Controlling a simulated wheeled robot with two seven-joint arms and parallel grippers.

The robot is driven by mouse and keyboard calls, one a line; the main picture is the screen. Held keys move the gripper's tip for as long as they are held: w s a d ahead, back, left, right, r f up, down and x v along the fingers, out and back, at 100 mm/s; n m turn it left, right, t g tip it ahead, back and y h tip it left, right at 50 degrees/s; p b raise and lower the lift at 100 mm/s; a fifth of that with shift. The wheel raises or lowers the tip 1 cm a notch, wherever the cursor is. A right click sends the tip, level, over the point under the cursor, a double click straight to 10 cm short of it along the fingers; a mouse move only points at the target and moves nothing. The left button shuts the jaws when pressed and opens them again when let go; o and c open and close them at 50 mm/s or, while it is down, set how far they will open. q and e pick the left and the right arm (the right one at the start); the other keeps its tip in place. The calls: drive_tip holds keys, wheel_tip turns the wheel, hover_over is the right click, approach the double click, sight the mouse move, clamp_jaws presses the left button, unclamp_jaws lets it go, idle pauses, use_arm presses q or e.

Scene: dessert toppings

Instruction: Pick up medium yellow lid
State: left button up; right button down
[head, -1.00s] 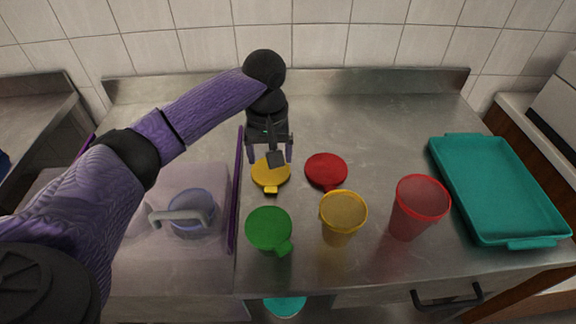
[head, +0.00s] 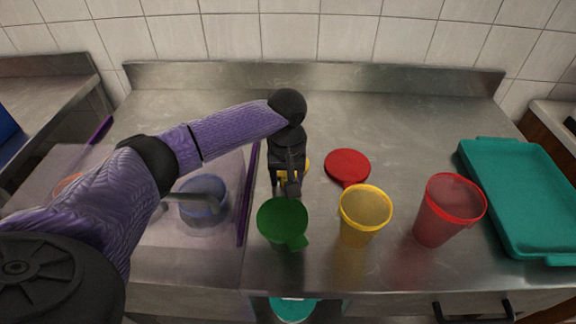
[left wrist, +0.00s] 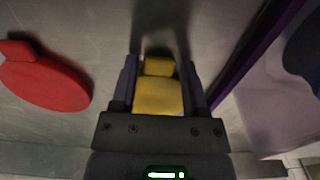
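The yellow lid (head: 307,164) lies on the steel counter. In the head view it is mostly hidden behind my left gripper (head: 286,188). In the left wrist view the yellow lid (left wrist: 158,96) shows between the two purple fingers of my left gripper (left wrist: 160,75), its tab pointing away from the gripper body. The fingers are spread apart, one on each side of the lid. I cannot tell whether they touch it. My right gripper is not in view.
A red lid (head: 347,167) lies right of the gripper. A teal tray (head: 490,190) is at the right. A purple-edged clear bin (head: 249,190) is close on the left.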

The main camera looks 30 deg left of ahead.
use_arm(q)
clamp_jaws()
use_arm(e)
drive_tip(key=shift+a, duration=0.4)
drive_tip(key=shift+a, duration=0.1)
